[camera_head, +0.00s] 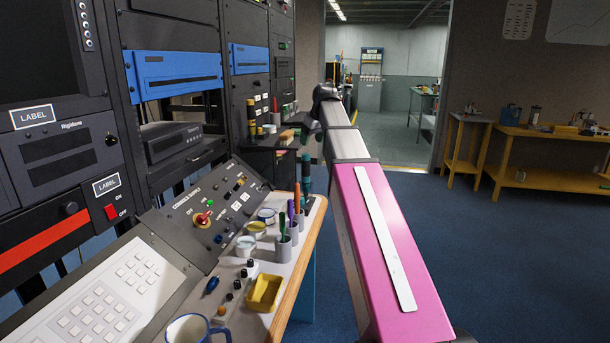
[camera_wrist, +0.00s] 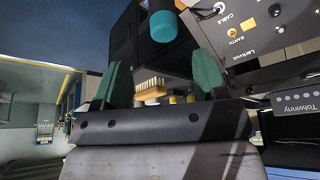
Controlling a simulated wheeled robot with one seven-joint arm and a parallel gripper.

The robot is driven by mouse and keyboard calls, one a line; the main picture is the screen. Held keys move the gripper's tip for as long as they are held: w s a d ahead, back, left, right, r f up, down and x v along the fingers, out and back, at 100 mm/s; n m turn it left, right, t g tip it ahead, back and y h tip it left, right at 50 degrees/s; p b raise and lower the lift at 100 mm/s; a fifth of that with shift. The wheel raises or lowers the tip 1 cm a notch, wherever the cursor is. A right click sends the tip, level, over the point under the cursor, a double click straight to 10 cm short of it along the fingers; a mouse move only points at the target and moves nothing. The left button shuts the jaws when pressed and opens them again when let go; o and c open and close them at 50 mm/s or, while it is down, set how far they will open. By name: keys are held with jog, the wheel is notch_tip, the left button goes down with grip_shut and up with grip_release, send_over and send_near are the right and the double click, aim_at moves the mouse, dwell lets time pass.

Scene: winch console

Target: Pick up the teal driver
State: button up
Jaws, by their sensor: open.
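The teal driver (camera_head: 306,168) stands upright near the right edge of the console desk in the head view, partly beside my arm. In the wrist view, which is turned nearly upside down, its rounded teal end (camera_wrist: 163,26) shows at the top of the picture. My gripper (camera_wrist: 161,60) is open, with its two green fingers apart and nothing between them. The teal end lies just beyond the fingertips in the picture; I see no contact.
A wooden brush (camera_wrist: 150,88) lies behind in the wrist view. Pen cups (camera_head: 282,248) with coloured tools, small tins, a yellow tray (camera_head: 264,292) and a mug (camera_head: 187,329) crowd the desk. The control panel (camera_head: 215,207) rises left. Floor on the right is clear.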

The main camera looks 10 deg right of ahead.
aim_at(306, 154)
jog(key=x, duration=0.9)
jog(key=shift+a+f, duration=0.25)
jog(key=shift+f, duration=0.05)
jog(key=shift+c, duration=0.3)
jog(key=c, duration=1.1)
